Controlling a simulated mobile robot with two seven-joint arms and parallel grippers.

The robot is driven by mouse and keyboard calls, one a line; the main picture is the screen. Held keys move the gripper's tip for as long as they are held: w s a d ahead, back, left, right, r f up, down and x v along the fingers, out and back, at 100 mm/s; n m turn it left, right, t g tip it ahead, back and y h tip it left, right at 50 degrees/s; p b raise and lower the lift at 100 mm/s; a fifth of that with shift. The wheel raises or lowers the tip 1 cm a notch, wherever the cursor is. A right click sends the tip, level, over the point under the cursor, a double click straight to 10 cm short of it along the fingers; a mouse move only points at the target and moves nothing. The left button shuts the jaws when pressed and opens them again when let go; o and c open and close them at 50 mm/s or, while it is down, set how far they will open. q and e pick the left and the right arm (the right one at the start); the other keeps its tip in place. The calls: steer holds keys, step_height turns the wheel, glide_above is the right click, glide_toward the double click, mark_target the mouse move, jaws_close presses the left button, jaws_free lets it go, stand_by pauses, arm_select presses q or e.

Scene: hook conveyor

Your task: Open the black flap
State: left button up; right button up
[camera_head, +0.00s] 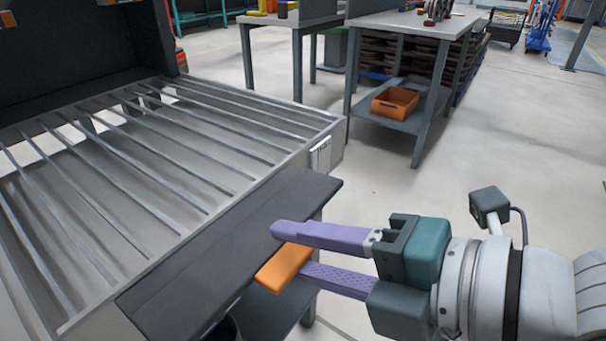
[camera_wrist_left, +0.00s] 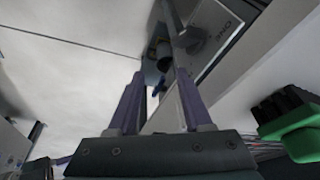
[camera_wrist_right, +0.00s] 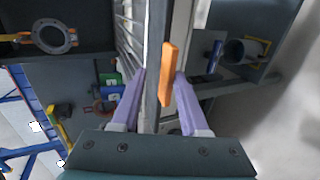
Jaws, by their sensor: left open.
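The black flap (camera_head: 230,250) is a long dark panel along the near side of the roller conveyor. An orange handle (camera_head: 285,267) sits at its outer edge. My right gripper (camera_head: 275,250) has its purple fingers apart, one above the flap and one below by the handle. In the right wrist view, the flap's edge and the orange handle (camera_wrist_right: 168,75) lie between the fingertips, the handle close to the right finger. Whether a finger touches it is unclear. My left gripper (camera_wrist_left: 160,85) is open and empty in the left wrist view and outside the head view.
The conveyor's metal bars (camera_head: 160,130) fill the left of the head view. A workbench (camera_head: 415,22) with an orange bin (camera_head: 395,102) on its lower shelf stands behind. A grey box (camera_wrist_left: 215,40) is ahead of the left gripper.

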steer(key=shift+r, duration=0.1)
steer(key=p+v, duration=0.2)
steer(key=v, duration=0.8)
